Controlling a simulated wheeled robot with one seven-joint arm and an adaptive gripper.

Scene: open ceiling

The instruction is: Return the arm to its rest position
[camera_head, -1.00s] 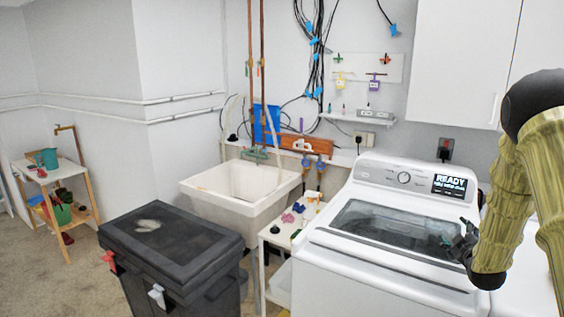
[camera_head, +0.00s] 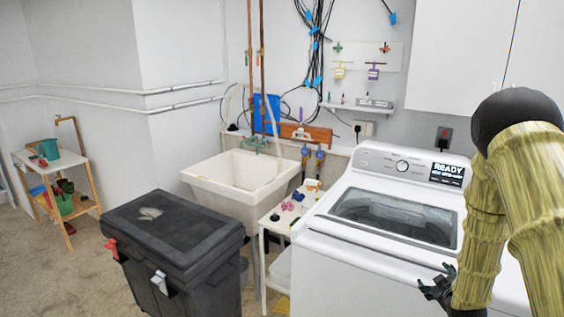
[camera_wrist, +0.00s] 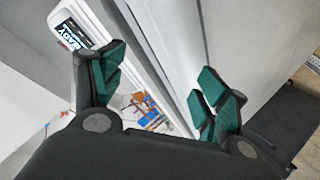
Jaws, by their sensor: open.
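My arm, with a wood-like surface, comes in at the right side of the head view. My gripper (camera_head: 438,285) is at its lower end, in front of the white washing machine (camera_head: 345,250). In the wrist view my gripper (camera_wrist: 160,95) shows two dark fingers with green pads, spread apart with nothing between them. The washer's edge and its "READY" display (camera_wrist: 72,33) show beyond the fingers. Part of the gripper is hidden by my arm in the head view.
A black lidded bin (camera_head: 180,240) stands at the lower left. A white utility sink (camera_head: 215,195) and a small white side table (camera_head: 268,225) lie between it and the washer. A white cabinet (camera_head: 460,60) hangs above.

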